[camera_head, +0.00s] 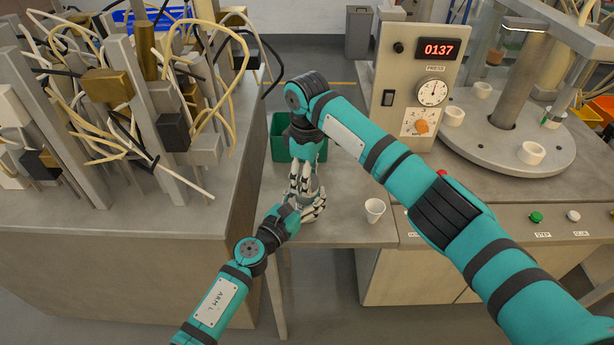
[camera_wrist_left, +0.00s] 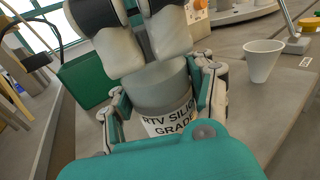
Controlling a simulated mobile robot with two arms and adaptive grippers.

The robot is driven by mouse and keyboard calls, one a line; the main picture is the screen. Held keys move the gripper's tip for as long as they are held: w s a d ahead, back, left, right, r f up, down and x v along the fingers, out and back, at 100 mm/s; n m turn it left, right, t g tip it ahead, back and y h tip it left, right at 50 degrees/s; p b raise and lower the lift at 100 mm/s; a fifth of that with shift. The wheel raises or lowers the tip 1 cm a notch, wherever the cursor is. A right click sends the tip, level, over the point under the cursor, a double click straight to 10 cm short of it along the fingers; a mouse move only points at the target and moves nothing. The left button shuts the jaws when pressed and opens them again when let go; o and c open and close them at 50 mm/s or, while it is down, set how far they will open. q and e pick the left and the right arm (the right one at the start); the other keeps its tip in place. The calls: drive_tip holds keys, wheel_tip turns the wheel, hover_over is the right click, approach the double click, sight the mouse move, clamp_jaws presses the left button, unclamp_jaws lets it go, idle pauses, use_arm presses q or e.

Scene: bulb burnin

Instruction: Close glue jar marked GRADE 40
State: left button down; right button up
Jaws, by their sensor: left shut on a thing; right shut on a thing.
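The glue jar shows in the left wrist view with a grey lid (camera_wrist_left: 155,88) and a white label (camera_wrist_left: 170,122) reading "RTV SILI…" and "GRADE"; the grade number is hidden. My left gripper (camera_head: 308,207) is shut around the jar's body from the front, with a finger on each side. My right gripper (camera_head: 304,188) points down from above and is shut on the grey lid; its pale fingers (camera_wrist_left: 145,48) show there. The lid sits on top of the jar; I cannot tell how tight it is. In the head view the grippers mostly hide the jar.
A white cup (camera_head: 374,210) stands on the small table (camera_head: 345,228) right of the jar. A green bin (camera_head: 283,150) is behind. A cable-covered rack (camera_head: 100,90) stands left. A press panel (camera_head: 415,80) reading 0137 and a round turntable (camera_head: 500,160) are right.

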drive_tip(key=o, duration=1.4)
drive_tip(key=shift+r, duration=0.1)
wheel_tip(320, 180, up, 12)
drive_tip(key=shift+f, duration=0.1)
use_arm(q)
drive_tip(key=shift+c, duration=1.9)
unclamp_jaws()
drive_tip(key=v, duration=1.2)
